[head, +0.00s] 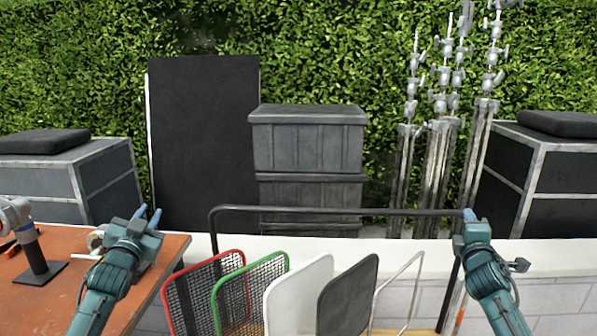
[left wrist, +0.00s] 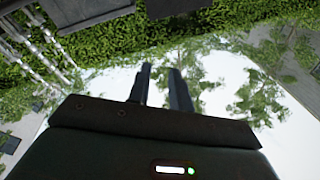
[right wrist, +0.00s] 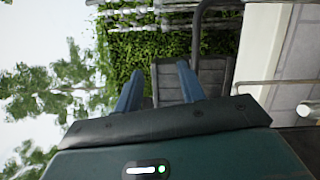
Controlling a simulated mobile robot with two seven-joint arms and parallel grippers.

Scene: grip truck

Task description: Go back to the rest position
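My left gripper (head: 148,213) is raised above the orange table at the left of the head view, fingers pointing up and away. In the left wrist view its two dark fingers (left wrist: 160,86) stand apart with nothing between them. My right gripper (head: 469,214) is at the right of the head view, its blue fingertips overlapping the right end of a black rail in the picture. In the right wrist view its fingers (right wrist: 158,82) are wide apart and empty. Neither gripper visibly holds anything.
Framed panels stand between my arms: a red-rimmed mesh (head: 205,290), a green-rimmed mesh (head: 262,285), a white panel (head: 297,295) and a black panel (head: 348,298). The black rail (head: 340,209) spans behind them. An orange table (head: 55,290) holds a clamp (head: 38,262). Grey bins (head: 307,140) stand behind.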

